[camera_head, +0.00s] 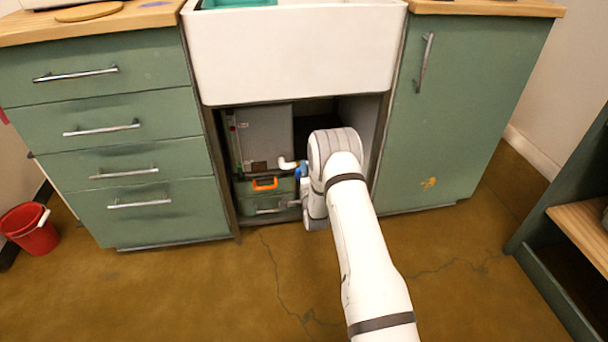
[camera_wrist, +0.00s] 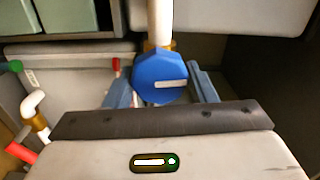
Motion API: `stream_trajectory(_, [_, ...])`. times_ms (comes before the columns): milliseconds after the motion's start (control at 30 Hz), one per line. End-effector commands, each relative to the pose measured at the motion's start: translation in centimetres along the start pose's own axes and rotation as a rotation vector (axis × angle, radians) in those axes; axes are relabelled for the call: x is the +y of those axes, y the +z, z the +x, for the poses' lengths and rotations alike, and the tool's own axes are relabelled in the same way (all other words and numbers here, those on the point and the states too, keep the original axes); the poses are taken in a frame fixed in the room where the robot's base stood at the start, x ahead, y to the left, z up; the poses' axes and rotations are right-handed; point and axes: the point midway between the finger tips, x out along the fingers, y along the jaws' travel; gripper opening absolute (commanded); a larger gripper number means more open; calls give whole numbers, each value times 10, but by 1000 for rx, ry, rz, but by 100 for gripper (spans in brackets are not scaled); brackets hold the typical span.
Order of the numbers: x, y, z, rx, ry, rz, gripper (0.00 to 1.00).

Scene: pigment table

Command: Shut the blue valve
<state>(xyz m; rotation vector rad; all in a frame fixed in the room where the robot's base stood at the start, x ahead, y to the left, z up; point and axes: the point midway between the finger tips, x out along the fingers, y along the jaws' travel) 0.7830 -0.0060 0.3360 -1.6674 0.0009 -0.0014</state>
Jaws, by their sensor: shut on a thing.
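The blue valve (camera_wrist: 160,78) is a round, faceted knob in front of a white vertical pipe (camera_wrist: 159,22). A pale bar on its face lies nearly level, across the line of the pipe. My gripper (camera_wrist: 161,91) has one blue-grey finger on each side of the knob and is shut on it. The lower edge of the knob and the finger contacts are partly hidden by the gripper body. In the head view my arm reaches into the open bay under the sink, and its wrist hides most of the valve area.
In the wrist view, a white elbow pipe (camera_wrist: 33,104), a green knob (camera_wrist: 16,66) and a red handle (camera_wrist: 20,152) are at the left. The sink (camera_head: 295,50) overhangs the bay. A case with an orange handle (camera_head: 265,184) is left of my wrist.

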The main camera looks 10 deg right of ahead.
Motion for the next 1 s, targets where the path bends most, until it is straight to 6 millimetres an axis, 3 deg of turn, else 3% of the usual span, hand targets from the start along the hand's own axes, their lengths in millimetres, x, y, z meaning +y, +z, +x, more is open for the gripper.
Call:
stream_trajectory(300, [1,4,0,-8,2,99,28])
stream_trajectory(767, [2,4,0,-7,2,112,28])
stream_trajectory(800, [2,3,-1,-7,2,112,51])
stream_trajectory(1000, [1,2,0,-5,2,112,68])
